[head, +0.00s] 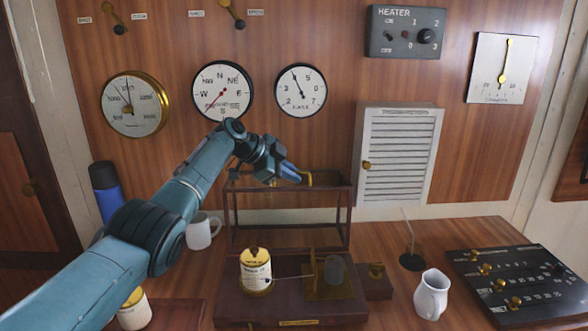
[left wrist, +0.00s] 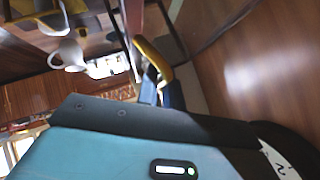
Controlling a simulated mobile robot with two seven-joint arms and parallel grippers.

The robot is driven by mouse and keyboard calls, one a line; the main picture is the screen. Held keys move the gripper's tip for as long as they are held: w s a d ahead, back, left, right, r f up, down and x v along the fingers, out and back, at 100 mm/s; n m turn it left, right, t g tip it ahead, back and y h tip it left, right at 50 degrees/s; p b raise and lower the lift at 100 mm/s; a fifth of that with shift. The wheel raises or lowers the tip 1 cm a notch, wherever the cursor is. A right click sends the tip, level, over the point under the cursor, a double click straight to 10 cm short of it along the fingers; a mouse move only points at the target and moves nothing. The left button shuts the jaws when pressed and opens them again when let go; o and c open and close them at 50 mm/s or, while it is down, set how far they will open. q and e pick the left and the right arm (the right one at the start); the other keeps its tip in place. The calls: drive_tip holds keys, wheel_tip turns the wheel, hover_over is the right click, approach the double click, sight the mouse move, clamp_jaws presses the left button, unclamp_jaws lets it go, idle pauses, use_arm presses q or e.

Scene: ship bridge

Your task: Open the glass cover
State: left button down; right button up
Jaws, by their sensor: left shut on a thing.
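The glass cover (head: 348,215) is a brown-framed clear case. It stands swung up behind the brown base (head: 235,310), leaving the instrument parts on the base uncovered. A brass-coloured handle (head: 306,179) sits at the cover's upper edge. It also shows in the left wrist view (left wrist: 152,52). My left gripper (head: 291,174) is shut on this handle, with its blue-grey fingers (left wrist: 160,85) around it in the left wrist view. My right gripper is not in view.
On the base stand a cream drum (head: 256,277) and a brass bracket (head: 313,265). A white mug (head: 201,232) and blue flask (head: 105,185) are at left. A white jug (head: 432,295), a thin microphone (head: 411,258) and a black switch panel (head: 520,280) are at right. Gauges hang behind.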

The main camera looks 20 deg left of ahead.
use_arm(q)
drive_tip(key=shift+w+f, duration=0.2)
drive_tip(key=shift+f, duration=0.1)
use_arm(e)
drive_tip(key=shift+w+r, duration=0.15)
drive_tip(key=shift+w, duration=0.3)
use_arm(q)
drive_tip(key=c, duration=1.5)
unclamp_jaws()
drive_tip(key=shift+c, duration=0.2)
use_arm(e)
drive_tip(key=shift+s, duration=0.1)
use_arm(q)
drive_tip(key=shift+a, duration=0.15)
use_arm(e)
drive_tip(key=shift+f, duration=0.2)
